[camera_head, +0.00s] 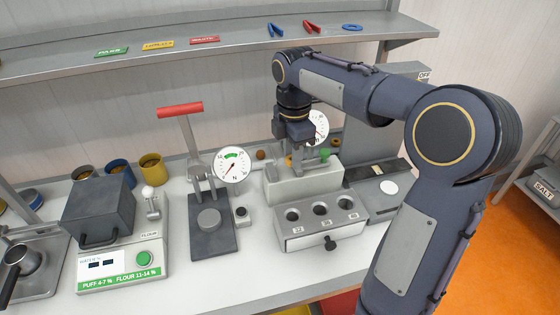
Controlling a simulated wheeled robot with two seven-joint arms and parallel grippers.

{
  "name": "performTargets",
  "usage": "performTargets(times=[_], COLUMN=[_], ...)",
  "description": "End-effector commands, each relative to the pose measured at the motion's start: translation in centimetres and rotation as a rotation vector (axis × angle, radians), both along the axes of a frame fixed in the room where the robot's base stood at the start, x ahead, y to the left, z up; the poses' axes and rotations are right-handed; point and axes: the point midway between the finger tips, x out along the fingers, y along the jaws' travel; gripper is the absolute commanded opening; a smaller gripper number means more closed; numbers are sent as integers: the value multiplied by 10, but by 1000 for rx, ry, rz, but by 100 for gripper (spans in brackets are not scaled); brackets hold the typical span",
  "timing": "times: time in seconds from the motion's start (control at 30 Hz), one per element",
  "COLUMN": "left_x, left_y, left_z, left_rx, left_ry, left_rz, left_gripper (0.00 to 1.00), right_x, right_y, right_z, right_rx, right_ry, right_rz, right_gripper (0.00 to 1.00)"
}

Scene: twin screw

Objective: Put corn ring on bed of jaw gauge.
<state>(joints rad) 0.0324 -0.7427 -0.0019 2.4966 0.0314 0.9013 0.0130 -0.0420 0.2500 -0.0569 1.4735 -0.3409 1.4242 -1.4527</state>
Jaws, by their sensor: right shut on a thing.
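A gauge with a red lever handle, a white dial and a dark base stands left of centre; I take it as the jaw gauge (211,235). A round grey pad sits on its base, with nothing visible on it. My right gripper (297,163) points down above the light grey block (305,184), right of this gauge. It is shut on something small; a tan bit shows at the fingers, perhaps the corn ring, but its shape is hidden. A second dial (319,124) is partly hidden behind the gripper. My left gripper is out of view.
A drawer unit with three round holes (320,219) stands in front of the block. A shelf with coloured tags and tongs (312,27) runs behind. The worktop's front edge is mostly clear.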

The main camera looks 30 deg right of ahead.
Motion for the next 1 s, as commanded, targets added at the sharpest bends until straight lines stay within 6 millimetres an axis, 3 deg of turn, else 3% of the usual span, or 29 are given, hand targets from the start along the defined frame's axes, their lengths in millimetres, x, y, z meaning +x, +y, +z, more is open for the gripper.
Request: performTargets(times=[0.1,0.2,0.4,0.57,0.8,1.0], left_x=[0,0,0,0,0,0], left_y=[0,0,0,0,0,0], left_z=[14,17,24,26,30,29], left_rx=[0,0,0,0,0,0], left_ry=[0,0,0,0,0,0], left_rz=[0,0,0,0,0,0], left_gripper=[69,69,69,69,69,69], right_x=[29,43,64,72,73,73], right_y=[-9,-14,-21,-23,-23,-23], right_z=[-11,-33,-60,-70,-100,-102], right_rx=[0,1,0,0,1,1], right_ry=[5,7,2,1,2,-1], right_rz=[-1,-1,0,0,0,1], right_gripper=[18,18,18,18,18,18])
